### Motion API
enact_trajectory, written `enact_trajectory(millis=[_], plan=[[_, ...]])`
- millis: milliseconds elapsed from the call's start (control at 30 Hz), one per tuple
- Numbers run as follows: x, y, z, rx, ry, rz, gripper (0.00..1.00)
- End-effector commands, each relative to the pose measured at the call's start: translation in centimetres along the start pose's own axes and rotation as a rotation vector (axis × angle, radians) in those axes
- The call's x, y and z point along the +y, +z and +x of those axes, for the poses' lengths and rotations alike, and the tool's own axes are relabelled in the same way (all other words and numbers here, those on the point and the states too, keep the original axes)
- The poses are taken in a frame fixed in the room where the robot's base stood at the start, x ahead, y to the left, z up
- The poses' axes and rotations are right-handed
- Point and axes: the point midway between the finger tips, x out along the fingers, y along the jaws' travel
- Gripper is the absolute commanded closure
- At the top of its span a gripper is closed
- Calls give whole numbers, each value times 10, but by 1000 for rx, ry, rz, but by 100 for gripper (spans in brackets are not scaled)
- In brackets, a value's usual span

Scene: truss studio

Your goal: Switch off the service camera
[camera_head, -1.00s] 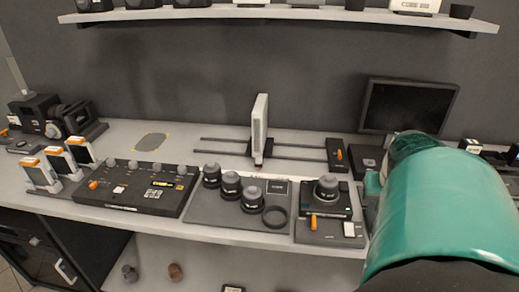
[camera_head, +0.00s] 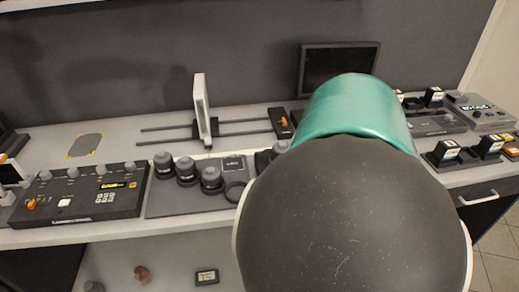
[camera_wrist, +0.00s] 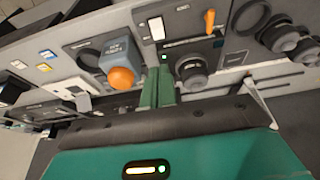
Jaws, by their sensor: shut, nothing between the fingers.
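My gripper (camera_wrist: 158,82) shows in the wrist view, its green fingers shut and empty. Just beyond the fingertips is a dark camera-like unit (camera_wrist: 190,68) with a round lens or knob, an orange lever (camera_wrist: 210,20), a white rocker switch (camera_wrist: 156,28) and a small lit green light (camera_wrist: 164,57). No readable label confirms it as the service camera. I cannot tell whether the fingers touch it. In the head view my arm hides most of this unit and all of my gripper.
A grey box with an orange knob (camera_wrist: 121,78) stands close left of the fingers in the wrist view. In the head view, several lenses (camera_head: 187,172), a control panel (camera_head: 80,195), an upright white panel (camera_head: 201,108) and a monitor (camera_head: 338,68) stand on the bench.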

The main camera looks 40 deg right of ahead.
Motion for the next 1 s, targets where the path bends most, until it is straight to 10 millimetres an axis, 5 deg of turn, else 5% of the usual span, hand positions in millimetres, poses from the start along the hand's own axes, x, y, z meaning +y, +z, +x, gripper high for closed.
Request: enact_trajectory(millis=[367,1000], plan=[[1,1,16,-2,-1,2,100],[-3,7,129,-2,-2,2,100]])
